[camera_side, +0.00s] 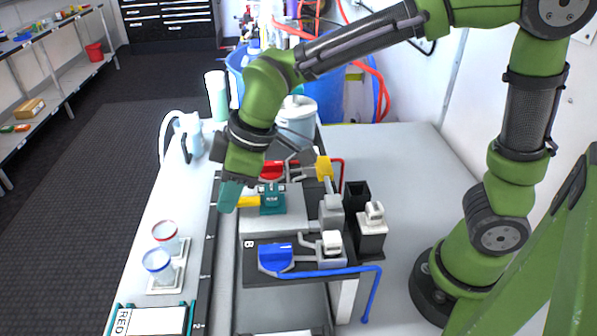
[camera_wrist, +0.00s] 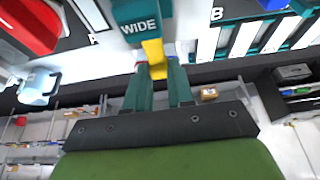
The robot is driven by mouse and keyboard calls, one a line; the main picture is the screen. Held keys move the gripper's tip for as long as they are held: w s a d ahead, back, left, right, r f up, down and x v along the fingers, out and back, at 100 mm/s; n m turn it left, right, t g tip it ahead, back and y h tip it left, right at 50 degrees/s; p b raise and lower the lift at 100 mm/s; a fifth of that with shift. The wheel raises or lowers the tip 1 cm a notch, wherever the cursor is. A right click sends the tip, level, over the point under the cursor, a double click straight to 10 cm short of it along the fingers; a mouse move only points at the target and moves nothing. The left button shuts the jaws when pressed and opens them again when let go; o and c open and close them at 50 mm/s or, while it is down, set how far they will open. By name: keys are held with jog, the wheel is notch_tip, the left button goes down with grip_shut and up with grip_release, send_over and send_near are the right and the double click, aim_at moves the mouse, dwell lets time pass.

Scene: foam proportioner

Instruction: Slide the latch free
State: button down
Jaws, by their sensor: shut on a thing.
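A teal block (camera_side: 272,199) sits on the grey plate (camera_side: 290,222) of the proportioner. In the wrist view the block (camera_wrist: 140,20) carries the word WIDE. A yellow tab (camera_side: 248,202) sticks out of its left side toward my gripper (camera_side: 229,196). In the wrist view the two teal fingers of my gripper (camera_wrist: 157,72) stand on either side of the yellow tab (camera_wrist: 153,49) and are shut on it. The tab's end between the fingers is partly hidden. The yellow tab appears to be the latch, still lying against the teal block.
A red handle (camera_side: 272,170) lies behind the block and a blue handle (camera_side: 275,257) in front, beside letter B. Grey valves (camera_side: 332,213) stand to the right. Two cups (camera_side: 158,264) and a white jug (camera_side: 190,135) are on the left bench. A blue drum stands behind.

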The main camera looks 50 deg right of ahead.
aim_at(263, 203)
jog(key=shift+w+a, duration=0.55)
jog(key=c, duration=1)
grip_release()
jog(key=shift+o, duration=0.2)
jog(key=shift+d+r, duration=0.1)
jog(key=v, duration=1.6)
jog(key=shift+s+r, duration=0.15)
jog(key=shift+r, duration=0.2)
jog(key=shift+d, duration=0.1)
jog(key=s+d+f+m+t, duration=0.2)
jog(key=s+d+f+m, duration=0.2)
jog(key=d+f+m, duration=0.1)
jog(key=s+d+f+m+t+h, duration=0.1)
jog(key=s+d+f+m, duration=0.3)
jog(key=d+m, duration=0.4)
jog(key=shift+s+d+f+t, duration=0.15)
jog(key=shift+d+f+t, duration=0.4)
jog(key=shift+d, duration=0.2)
